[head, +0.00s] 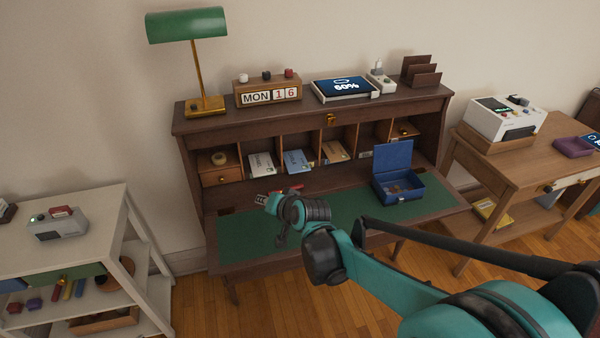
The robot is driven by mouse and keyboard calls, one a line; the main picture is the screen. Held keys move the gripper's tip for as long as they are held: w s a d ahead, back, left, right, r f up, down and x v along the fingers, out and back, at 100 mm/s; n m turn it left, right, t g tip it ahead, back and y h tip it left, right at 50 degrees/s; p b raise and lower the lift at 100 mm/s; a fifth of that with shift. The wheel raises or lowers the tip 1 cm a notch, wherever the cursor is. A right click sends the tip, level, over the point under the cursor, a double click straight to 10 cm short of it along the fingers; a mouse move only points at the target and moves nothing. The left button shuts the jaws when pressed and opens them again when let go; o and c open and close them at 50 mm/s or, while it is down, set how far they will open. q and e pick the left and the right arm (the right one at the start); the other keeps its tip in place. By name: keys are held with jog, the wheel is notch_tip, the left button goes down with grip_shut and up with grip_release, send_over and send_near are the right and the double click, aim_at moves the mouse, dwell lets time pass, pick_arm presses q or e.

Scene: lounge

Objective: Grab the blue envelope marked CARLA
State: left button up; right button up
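A blue envelope (299,161) leans in a middle pigeonhole of the dark wooden desk (240,122). Its lettering is too small to read. A white envelope (261,164) stands in the pigeonhole to its left and a tan envelope (335,152) in the one to its right. My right arm reaches in from the right over the green desk mat. My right gripper (277,193) is in front of and below the envelopes, apart from them. It is mostly hidden behind its own wrist; small red and grey parts show beyond it. My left gripper is out of view.
An open blue box (407,189) sits on the right of the green writing surface (235,238). A green lamp (200,60), a calendar (268,91) and a tablet (345,88) stand on the desk top. A white shelf (95,215) is left, a wooden table (500,165) right.

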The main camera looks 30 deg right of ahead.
jog(key=w+d+f+m+t, duration=0.1)
jog(key=w+d+f+m, duration=0.15)
jog(key=w+d, duration=0.3)
jog(key=m+t+h, duration=0.3)
jog(key=m+h, duration=0.2)
jog(key=m, duration=0.5)
send_near(300, 171)
jog(key=x, duration=0.9)
jog(key=shift+w+d+f, duration=0.1)
jog(key=shift+d+f, duration=0.05)
jog(key=shift+f, duration=0.05)
grip_shut()
jog(key=shift+y, duration=0.3)
jog(key=shift+r, duration=0.1)
